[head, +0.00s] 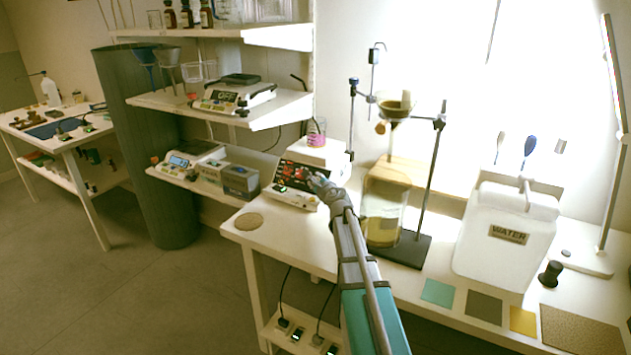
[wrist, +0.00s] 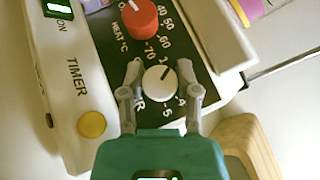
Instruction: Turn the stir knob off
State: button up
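The hotplate stirrer (head: 298,183) stands on the bench in the head view, with a dark front panel and red lit digits. In the wrist view its white stir knob (wrist: 158,86) has a dark pointer line slanting to the upper right. Partly hidden numbers ring the knob, with 4 and 5 legible below it. My gripper (wrist: 161,80) has its fingers apart on either side of the white knob; I cannot tell whether they touch it. A red heat knob (wrist: 138,19) sits just above. In the head view my gripper (head: 322,183) covers the panel's right part.
A beaker of pink liquid (head: 316,134) stands on the stirrer. To the right are a stand with a funnel (head: 396,107), a glass vessel (head: 383,212) and a white water container (head: 506,232). A yellow button (wrist: 92,124) is beside the timer label.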

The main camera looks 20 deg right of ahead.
jog(key=o, duration=0.4)
jog(key=shift+c, duration=0.2)
jog(key=shift+f+m+t+h+b, duration=0.1)
jog(key=shift+m+t+h+b, duration=0.2)
jog(key=shift+m+h+b, duration=0.15)
jog(key=shift+m+h+b, duration=0.35)
jog(key=shift+m+b, duration=0.1)
jog(key=shift+m, duration=0.1)
jog(key=shift+m+t+h+b, duration=0.3)
jog(key=shift+m+h+b, duration=0.15)
jog(key=shift+m+h, duration=0.2)
